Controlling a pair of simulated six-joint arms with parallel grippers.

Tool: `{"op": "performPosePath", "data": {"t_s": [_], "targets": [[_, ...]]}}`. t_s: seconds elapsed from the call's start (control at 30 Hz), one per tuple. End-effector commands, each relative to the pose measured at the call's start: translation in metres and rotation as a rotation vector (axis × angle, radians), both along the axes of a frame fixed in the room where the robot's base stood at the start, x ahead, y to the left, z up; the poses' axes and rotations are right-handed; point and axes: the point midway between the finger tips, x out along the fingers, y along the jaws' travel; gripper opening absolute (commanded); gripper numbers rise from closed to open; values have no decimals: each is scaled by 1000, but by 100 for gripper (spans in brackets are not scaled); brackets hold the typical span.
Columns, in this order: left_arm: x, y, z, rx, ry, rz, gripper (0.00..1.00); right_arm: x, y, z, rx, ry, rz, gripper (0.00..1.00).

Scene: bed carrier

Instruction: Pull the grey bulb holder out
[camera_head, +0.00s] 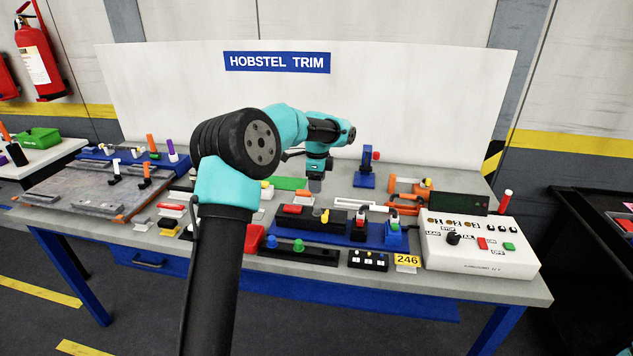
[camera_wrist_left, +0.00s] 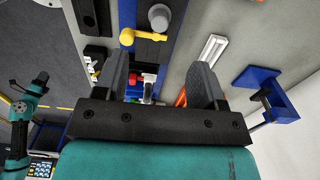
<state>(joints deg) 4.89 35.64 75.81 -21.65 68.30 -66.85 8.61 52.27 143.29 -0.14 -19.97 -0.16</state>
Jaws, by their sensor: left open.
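In the head view I cannot make the holder out; my left gripper is over that area. My left gripper (camera_head: 315,186) points down above the fixtures at the back middle of the bench. In the left wrist view its fingers (camera_wrist_left: 161,76) are apart, with nothing held between them. My right gripper does not show in the head view.
A blue stand (camera_head: 365,175) and orange clamp (camera_head: 405,192) are right of the gripper. A white control box (camera_head: 480,247) stands at the right. Black blocks with coloured knobs (camera_head: 298,247) line the front. A teal arm (camera_wrist_left: 22,115) shows at the left wrist view's edge.

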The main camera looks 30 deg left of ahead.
Motion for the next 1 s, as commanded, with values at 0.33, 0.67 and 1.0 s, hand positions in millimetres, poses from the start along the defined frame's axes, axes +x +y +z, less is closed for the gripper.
{"op": "performPosePath", "data": {"t_s": [0.33,0.67,1.0], "targets": [[0,0,-9,-1,2,2,64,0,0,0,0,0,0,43],[0,0,-34,-2,0,3,64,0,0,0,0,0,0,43],[0,-1,-60,-2,-1,1,64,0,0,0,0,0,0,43]]}}
